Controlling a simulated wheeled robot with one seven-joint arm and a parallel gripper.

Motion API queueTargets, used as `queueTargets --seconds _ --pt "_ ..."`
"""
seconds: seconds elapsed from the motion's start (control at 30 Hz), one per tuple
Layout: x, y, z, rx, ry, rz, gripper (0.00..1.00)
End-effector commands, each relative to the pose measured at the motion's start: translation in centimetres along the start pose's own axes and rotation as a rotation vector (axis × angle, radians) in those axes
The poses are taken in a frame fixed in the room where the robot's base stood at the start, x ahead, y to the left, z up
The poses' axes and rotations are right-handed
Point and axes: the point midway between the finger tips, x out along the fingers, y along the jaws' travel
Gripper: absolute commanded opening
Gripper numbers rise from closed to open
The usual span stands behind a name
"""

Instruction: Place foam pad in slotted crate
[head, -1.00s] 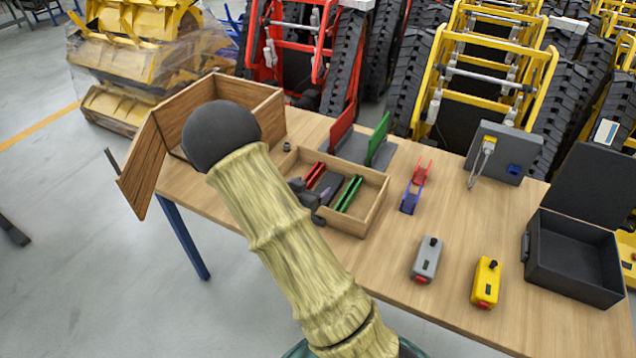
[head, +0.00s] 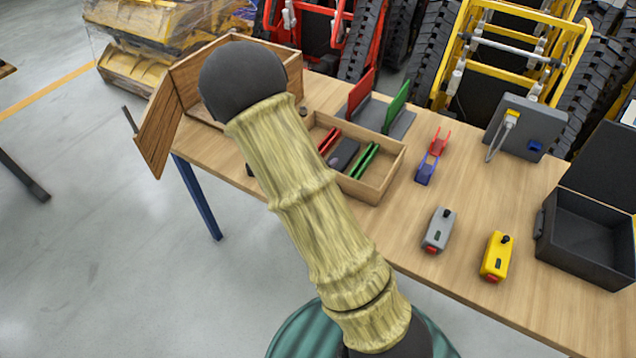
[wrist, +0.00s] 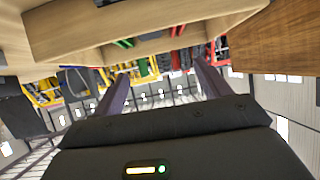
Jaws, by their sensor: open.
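A shallow wooden tray with red and green upright strips, likely the slotted crate (head: 376,190), sits on the table in the head view. A dark grey block, likely the foam pad (head: 343,154), lies in it between the red and green strips. The crate's wooden wall (wrist: 75,30) crosses the top of the wrist view, with green strips partly showing; the pad cannot be made out there. My gripper (wrist: 161,70) is open, with nothing between its two fingers. In the head view my arm hides most of the gripper, to the left of the crate.
An open wooden box (head: 160,125) stands at the table's left end. A red and green divider stand (head: 385,115) is behind the crate. Red and blue brackets (head: 428,168), a grey device (head: 438,230), a yellow device (head: 496,256) and an open black case (head: 585,235) stand to the right.

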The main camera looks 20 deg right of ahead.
Motion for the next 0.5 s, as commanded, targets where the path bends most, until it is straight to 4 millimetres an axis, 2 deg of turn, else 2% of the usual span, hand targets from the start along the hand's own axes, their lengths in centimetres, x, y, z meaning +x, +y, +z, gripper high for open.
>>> queueTargets --seconds 0.13,0.27,0.37,0.5 --pt "-2.8 -1.1 0.2 -0.031 -0.206 -0.154 0.76" --pt "-6.9 -1.2 0.9 -0.121 -0.393 -0.302 0.76" --pt "-10.5 -0.2 1.3 -0.22 -0.516 -0.397 0.76" --pt "-15.5 2.9 1.8 -0.401 -0.655 -0.488 0.76"
